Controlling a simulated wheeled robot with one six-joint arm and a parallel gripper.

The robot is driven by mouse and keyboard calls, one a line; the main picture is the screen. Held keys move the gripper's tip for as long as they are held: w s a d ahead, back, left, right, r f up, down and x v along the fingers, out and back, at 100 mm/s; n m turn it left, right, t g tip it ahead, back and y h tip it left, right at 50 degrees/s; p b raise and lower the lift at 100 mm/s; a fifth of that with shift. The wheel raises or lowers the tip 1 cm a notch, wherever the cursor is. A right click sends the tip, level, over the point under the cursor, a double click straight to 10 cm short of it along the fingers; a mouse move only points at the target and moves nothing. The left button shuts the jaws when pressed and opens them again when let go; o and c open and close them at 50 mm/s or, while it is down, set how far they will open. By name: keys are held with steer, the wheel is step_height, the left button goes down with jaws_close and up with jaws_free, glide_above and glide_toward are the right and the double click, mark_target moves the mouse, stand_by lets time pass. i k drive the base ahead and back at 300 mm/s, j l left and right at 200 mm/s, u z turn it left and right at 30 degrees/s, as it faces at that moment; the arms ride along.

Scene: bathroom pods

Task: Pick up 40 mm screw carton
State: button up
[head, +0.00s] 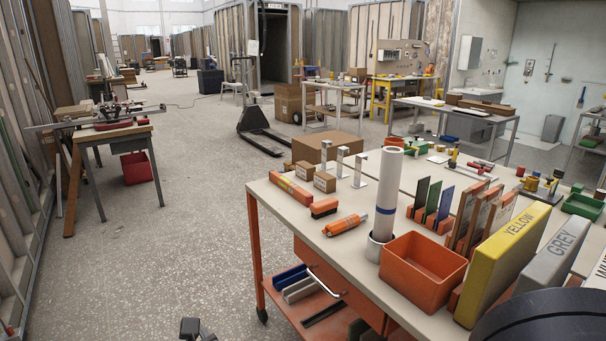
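Two small brown cardboard cartons stand near the far left end of the workbench (340,262): one (303,170) farther back and one (325,182) a little nearer and to the right. Their labels are too small to read, so I cannot tell which is the 40 mm screw carton. A larger brown box (328,147) stands just behind them. A dark part at the bottom edge, left of the bench, appears to be my gripper (197,329). It is mostly cut off, well apart from the cartons, and its opening does not show.
Metal brackets (358,168) stand right of the cartons. An orange-red level-like bar (291,188), a brush (324,208) and an orange tool (345,224) lie in front. A paper roll (388,195), orange bin (423,270) and yellow binder (502,262) stand nearer.

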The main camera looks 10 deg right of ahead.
mark_target(304, 170)
steer(key=i+j+z, duration=0.1)
steer(key=i+j, duration=1.05)
steer(key=i, duration=0.25)
steer(key=i+j, duration=1.2)
steer(key=z, duration=0.5)
steer(key=i+j+z, duration=0.1)
steer(key=z, duration=0.85)
steer(key=j+z, duration=0.1)
steer(key=z, duration=0.4)
steer(key=j+z, duration=0.1)
steer(key=z, duration=0.4)
steer(key=j+z, duration=0.1)
steer(key=z, duration=0.4)
steer(key=i+j, duration=0.05)
